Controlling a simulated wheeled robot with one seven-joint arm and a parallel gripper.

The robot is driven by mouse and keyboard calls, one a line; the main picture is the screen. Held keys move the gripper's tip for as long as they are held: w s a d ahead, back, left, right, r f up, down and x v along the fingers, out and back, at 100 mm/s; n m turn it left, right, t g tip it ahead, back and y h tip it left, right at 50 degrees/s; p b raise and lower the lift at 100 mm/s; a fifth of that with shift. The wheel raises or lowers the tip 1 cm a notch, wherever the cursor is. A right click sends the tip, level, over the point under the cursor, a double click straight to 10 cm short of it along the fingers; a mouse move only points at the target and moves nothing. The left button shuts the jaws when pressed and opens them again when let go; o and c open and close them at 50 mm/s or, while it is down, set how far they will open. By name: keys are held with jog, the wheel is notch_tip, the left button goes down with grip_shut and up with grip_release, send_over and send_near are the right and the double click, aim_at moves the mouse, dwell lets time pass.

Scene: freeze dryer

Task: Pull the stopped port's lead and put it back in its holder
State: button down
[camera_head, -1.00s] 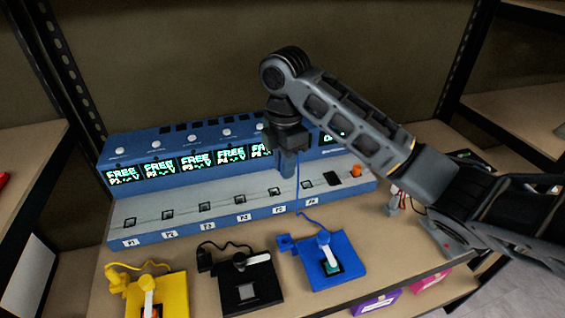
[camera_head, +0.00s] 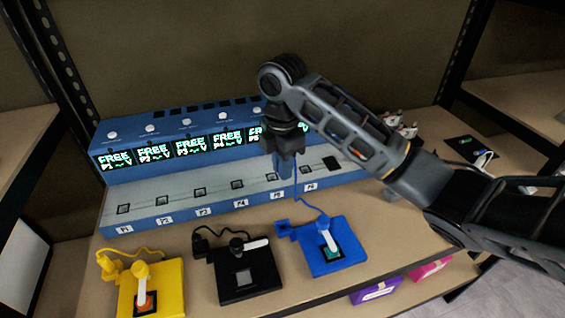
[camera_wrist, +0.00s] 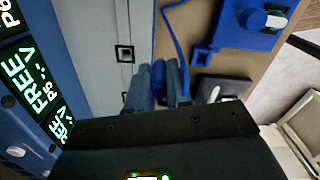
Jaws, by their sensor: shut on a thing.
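My gripper (camera_head: 284,172) hangs over the front deck of the blue console near P5 and P6. In the wrist view the fingers (camera_wrist: 159,88) are shut on a blue plug (camera_wrist: 173,80). A blue lead (camera_head: 299,190) runs from it to the blue block (camera_head: 344,262), which has a white-handled part on top. The block's small square holder (camera_head: 283,225) sticks out at its left; in the wrist view this holder (camera_wrist: 202,57) looks empty. The plug's lower end is hidden. The screens (camera_head: 190,147) I can read say FREE; the rightmost is mostly hidden by my arm.
A yellow block (camera_head: 170,285) and a black block (camera_head: 262,272) with their own leads stand in front of the console. An empty-looking square port (camera_wrist: 125,54) is left of the fingers in the wrist view. Purple (camera_head: 376,291) and pink boxes (camera_head: 430,268) lie below the bench edge.

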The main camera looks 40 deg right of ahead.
jog(key=s+a+p, duration=0.4)
jog(key=s, duration=0.2)
jog(key=shift+s+a, duration=0.3)
jog(key=shift+s, duration=0.1)
jog(key=shift+r, duration=0.1)
jog(key=b, duration=0.2)
jog(key=shift+f+b, duration=0.2)
jog(key=shift+b, duration=0.2)
dwell(0.5)
